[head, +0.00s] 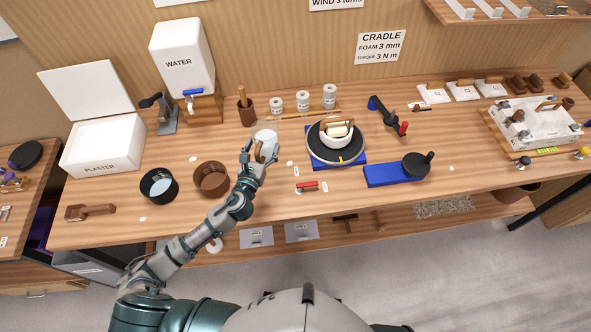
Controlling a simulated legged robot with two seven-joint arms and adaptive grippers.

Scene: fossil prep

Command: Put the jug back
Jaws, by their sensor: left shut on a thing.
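The jug (266,137) is white and rounded with a brown part on its near side. It is upright or nearly so, over the middle-left of the bench (330,206). My left gripper (258,157) is shut on the near side of the jug, and its fingers hide part of it. I cannot tell whether the jug's base touches the bench top. My right gripper is not in view.
A brown bowl (211,179) and a black bowl of pale liquid (159,186) stand left of the jug. A water tank (183,57) and plaster bin (103,146) stand behind. A turntable (336,157) is to the right. Bare bench lies in front.

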